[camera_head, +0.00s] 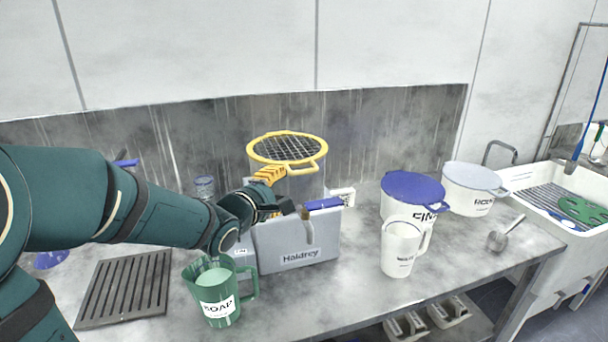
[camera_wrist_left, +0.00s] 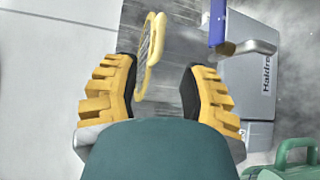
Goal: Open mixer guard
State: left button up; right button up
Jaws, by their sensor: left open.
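The mixer guard (camera_head: 287,148) is a yellow ring with dark wire mesh, lying roughly level over the bowl behind the grey mixer body (camera_head: 297,254) marked "Haldrey". A yellow handle loop sticks out from its front right. My left gripper (camera_head: 268,178) is just below and in front of the ring's front left edge. In the left wrist view my open left gripper (camera_wrist_left: 160,92) has the yellow guard (camera_wrist_left: 151,50) showing beyond and partly between its fingers, nearer the left one. The fingers look empty, and I cannot tell whether they touch the guard. My right gripper is out of view.
A green soap jug (camera_head: 213,292) stands below my left forearm, beside a slatted drain mat (camera_head: 125,288). A white jug (camera_head: 400,250), a blue-lidded tub (camera_head: 412,188) and a white tub (camera_head: 472,190) stand to the right. A metal scoop (camera_head: 503,236) lies near the sink (camera_head: 535,180).

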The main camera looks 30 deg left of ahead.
aim_at(302, 173)
pick_arm(q)
jog(key=w, duration=0.3)
jog(key=w+f+b, duration=0.1)
jog(key=w, duration=0.3)
jog(key=w+b, duration=0.1)
jog(key=w, duration=0.2)
jog(key=shift+w+a+f, duration=0.2)
jog(key=shift+a+f, duration=0.1)
jog(key=shift+a, duration=0.05)
jog(key=shift+w+b, duration=0.35)
jog(key=shift+w, duration=0.3)
jog(key=shift+o, duration=0.3)
jog(key=shift+s, duration=0.1)
grip_shut()
